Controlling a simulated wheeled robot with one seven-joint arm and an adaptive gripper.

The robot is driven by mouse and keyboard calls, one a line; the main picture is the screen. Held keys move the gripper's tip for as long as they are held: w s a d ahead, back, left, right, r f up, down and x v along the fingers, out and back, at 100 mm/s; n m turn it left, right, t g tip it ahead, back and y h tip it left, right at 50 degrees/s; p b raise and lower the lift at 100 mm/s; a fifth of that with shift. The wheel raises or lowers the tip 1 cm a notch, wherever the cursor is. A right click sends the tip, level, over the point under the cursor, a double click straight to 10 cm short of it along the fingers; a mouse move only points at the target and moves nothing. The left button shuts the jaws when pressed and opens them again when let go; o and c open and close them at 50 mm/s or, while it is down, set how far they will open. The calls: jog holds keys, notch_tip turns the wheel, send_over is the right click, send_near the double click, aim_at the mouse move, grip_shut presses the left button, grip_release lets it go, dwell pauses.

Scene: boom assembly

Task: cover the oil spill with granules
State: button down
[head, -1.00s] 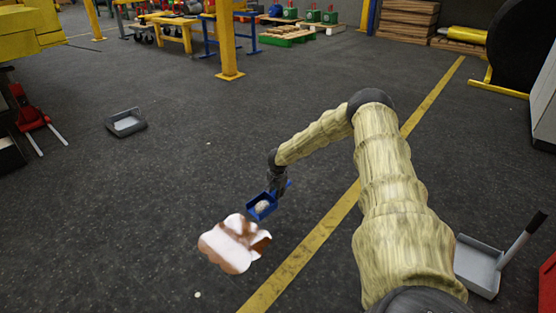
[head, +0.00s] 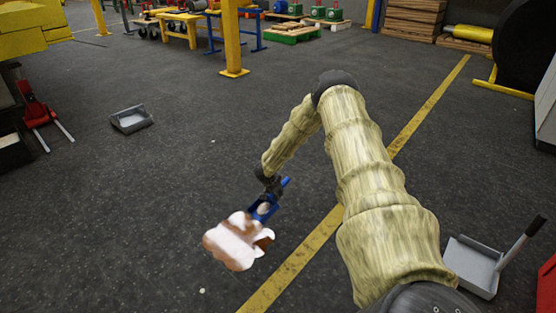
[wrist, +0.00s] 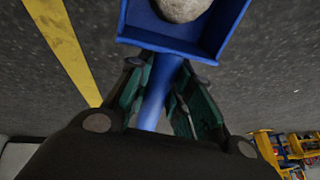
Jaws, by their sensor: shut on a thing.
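The oil spill (head: 238,241) is a glossy brown and white patch on the dark floor, left of the yellow line. My gripper (head: 270,186) is above the floor just beyond the spill, at its upper right. It is shut on the handle of a blue scoop (head: 263,209); in the wrist view the blue handle runs between the green-padded fingers (wrist: 160,95). The scoop's tray (wrist: 190,42) holds a pale grey mound of granules (wrist: 182,8). In the head view the scoop overlaps the spill's upper right edge.
A grey dustpan-like tray (head: 131,119) lies on the floor at the left. A grey dustpan with a dark handle (head: 474,264) is at the lower right. A yellow post (head: 231,40) and workbenches stand at the back. Floor around the spill is mostly clear.

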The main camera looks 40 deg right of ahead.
aim_at(270, 196)
jog(key=shift+w+a+r+h+b, duration=0.1)
jog(key=shift+a+r+h+b, duration=0.2)
jog(key=shift+a+h+b, duration=0.35)
jog(key=shift+a+r+h+b, duration=0.3)
jog(key=shift+a+h+b, duration=0.2)
jog(key=shift+h+b, duration=0.25)
jog(key=shift+w+a+r+h+b, duration=0.1)
jog(key=shift+a+r+h+b, duration=0.2)
jog(key=shift+a+h+b, duration=0.35)
jog(key=shift+s+a+b, duration=0.7)
jog(key=shift+a+b, duration=2.05)
jog(key=shift+a, duration=5.05)
jog(key=shift+w+p, duration=0.85)
jog(key=shift+w, duration=4.15)
jog(key=w+d+p, duration=0.1)
jog(key=d+p, duration=0.2)
jog(key=d, duration=1.2)
